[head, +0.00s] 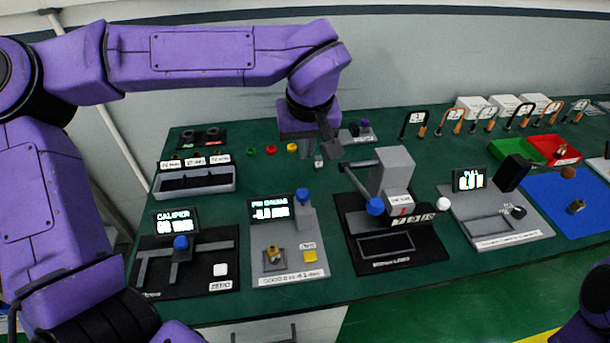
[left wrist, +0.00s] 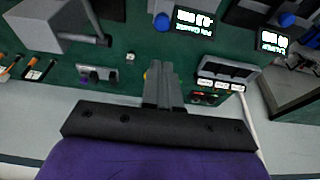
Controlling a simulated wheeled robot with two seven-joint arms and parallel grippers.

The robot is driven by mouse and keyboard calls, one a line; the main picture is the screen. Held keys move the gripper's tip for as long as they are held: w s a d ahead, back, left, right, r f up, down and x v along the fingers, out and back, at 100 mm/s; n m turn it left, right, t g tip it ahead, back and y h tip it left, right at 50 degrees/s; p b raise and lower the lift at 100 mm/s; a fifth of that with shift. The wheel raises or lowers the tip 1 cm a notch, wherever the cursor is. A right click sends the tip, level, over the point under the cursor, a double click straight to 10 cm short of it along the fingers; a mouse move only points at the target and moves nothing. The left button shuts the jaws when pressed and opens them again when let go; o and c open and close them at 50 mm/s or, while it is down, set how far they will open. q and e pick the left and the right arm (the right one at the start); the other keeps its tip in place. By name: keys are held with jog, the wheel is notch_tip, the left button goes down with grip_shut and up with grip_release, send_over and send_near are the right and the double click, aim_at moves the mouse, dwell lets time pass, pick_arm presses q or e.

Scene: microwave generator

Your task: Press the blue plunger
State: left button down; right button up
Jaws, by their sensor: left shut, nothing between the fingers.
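Blue round knobs show on several devices, and I cannot tell for sure which is the plunger. One blue knob (head: 302,195) tops the grey post of the device with a lit display, left of centre. It also shows in the left wrist view (left wrist: 161,22). Others are on the caliper (head: 181,243) and on the lever device (head: 374,206). My left gripper (head: 306,150) is shut and empty above the back of the bench, behind these devices, apart from the knobs. Its closed fingers show in the left wrist view (left wrist: 163,80). My right gripper is out of view.
A grey compartment tray (head: 195,192) stands at the back left. The tall grey block of the lever device (head: 392,172) stands right of my left gripper. Green (head: 515,150) and red bins, a blue mat (head: 560,205) and padlock-like loops fill the right side.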

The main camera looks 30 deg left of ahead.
pick_arm(q)
jog(key=p, duration=0.1)
send_near(302, 194)
jog(key=x, duration=0.2)
jog(key=w+x, duration=0.1)
jog(key=x, duration=0.2)
jog(key=shift+w+a+f, duration=0.1)
jog(key=shift+a, duration=0.15)
jog(key=shift+f, duration=0.65)
jog(key=shift+f+p, duration=0.75)
jog(key=shift+p, duration=0.05)
jog(key=shift+f, duration=0.35)
notch_tip(302, 194, up, 5)
jog(key=p, duration=0.6)
jog(key=shift+r, duration=0.1)
jog(key=b+v, duration=0.2)
jog(key=v, duration=0.7)
jog(key=shift+r, duration=0.15)
